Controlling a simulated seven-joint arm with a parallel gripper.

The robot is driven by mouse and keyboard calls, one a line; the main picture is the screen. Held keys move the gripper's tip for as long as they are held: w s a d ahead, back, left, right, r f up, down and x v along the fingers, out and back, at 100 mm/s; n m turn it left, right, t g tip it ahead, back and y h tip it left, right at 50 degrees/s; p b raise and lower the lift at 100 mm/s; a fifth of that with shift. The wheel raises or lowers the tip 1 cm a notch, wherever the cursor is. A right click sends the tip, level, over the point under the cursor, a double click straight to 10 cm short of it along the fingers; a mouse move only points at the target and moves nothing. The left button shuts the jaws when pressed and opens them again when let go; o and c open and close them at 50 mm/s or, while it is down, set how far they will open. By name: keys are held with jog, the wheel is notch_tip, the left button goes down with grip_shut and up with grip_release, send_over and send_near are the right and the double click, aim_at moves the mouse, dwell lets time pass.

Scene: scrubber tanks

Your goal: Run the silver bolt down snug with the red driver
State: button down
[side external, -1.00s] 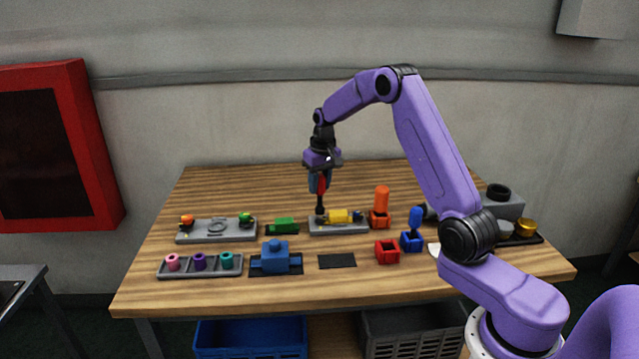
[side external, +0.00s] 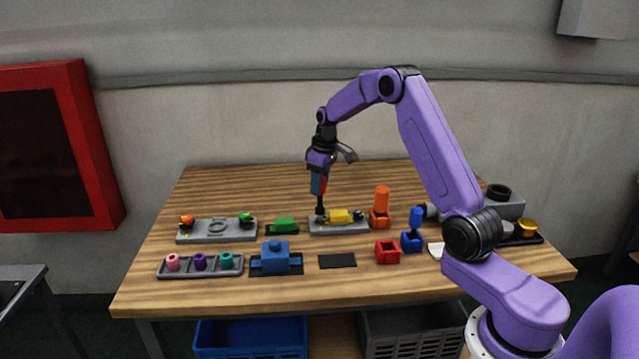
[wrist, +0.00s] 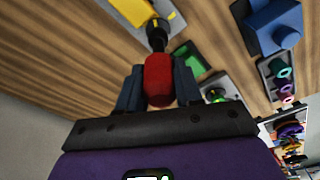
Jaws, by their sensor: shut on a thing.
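My gripper (side external: 318,184) is shut on the red driver (wrist: 158,80) and holds it upright, tip down. In the side view the driver's dark shaft (side external: 320,204) reaches down to the left end of a grey plate (side external: 340,229) with a yellow block (side external: 340,216) on it. In the wrist view the driver's dark nose (wrist: 157,35) ends beside the yellow block (wrist: 167,8). The silver bolt cannot be made out; the driver's tip covers that spot. I cannot tell whether tip and bolt touch.
A blue block (side external: 275,259) and a dark mat (side external: 337,261) lie in front.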

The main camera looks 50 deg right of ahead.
jog(key=shift+w+f, duration=0.1)
jog(key=shift+f, duration=0.75)
dwell(0.7)
jog(key=m, duration=0.4)
jog(key=shift+m+h, duration=0.3)
jog(key=shift+m, duration=0.1)
jog(key=shift+n, duration=0.8)
jog(key=shift+r, duration=2.55)
